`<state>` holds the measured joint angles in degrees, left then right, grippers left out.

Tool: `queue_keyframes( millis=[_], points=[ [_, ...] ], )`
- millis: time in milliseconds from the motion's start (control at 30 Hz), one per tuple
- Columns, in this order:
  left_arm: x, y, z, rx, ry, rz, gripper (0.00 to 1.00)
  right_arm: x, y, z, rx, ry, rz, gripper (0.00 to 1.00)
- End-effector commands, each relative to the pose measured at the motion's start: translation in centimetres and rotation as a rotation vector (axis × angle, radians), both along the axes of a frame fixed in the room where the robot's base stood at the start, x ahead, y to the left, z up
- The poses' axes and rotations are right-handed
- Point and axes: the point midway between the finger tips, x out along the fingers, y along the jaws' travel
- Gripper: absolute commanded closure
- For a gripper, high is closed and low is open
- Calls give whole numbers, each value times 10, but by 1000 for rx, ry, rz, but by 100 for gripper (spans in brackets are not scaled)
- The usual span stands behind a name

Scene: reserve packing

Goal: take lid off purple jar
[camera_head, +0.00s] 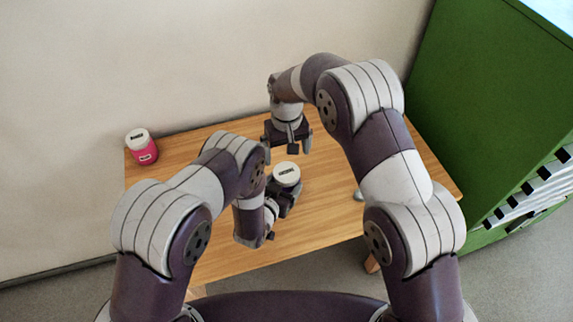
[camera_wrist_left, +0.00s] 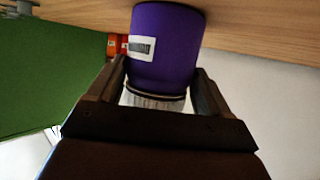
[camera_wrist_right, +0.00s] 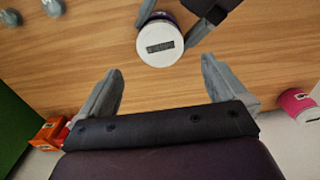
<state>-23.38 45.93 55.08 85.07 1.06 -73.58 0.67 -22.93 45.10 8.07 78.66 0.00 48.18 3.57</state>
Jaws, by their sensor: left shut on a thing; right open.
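The purple jar (camera_wrist_left: 166,45) stands on the table, its white lid (camera_head: 287,174) on top. The lid also shows in the right wrist view (camera_wrist_right: 160,45), with a dark label on it. My left gripper (camera_head: 286,188) is shut on the jar from the side, its fingers on either side of the body close below the lid. It also shows in the left wrist view (camera_wrist_left: 161,85). My right gripper (camera_head: 288,147) is open and empty, pointing down above the table. In the right wrist view (camera_wrist_right: 161,68) the lid lies just beyond its fingertips, apart from them.
A pink jar with a white lid (camera_head: 141,147) stands at the table's back left corner. An orange-red object (camera_wrist_right: 50,130) shows in the right wrist view. Small grey objects (camera_wrist_right: 52,7) lie on the table (camera_head: 325,220). A green cabinet (camera_head: 490,100) stands at the right.

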Motion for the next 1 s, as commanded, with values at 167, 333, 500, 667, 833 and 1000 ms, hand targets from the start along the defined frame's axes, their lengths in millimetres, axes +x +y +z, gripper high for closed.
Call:
queue_keyframes(
  millis=[167, 333, 500, 667, 833, 1000],
  points=[
    [0, 0, 0, 0, -1, 0, 100, 0, 0, 0, -1, 1, -490, 2],
    [0, 0, 0, 0, -1, 0, 100, 0, 0, -2, -1, 1, -767, 2],
    [0, 0, 0, 0, -1, 0, 100, -1, 0, -25, -4, 3, -813, 2],
    [0, 0, 0, 0, -1, 0, 100, -1, 0, -56, -2, 2, -811, 2],
    [0, 0, 0, 0, -1, 0, 100, 0, 0, -76, -2, 1, -810, 2],
    [0, 0, 0, 0, -1, 0, 100, 0, 0, -81, 0, 0, -810, 2]
  ],
)
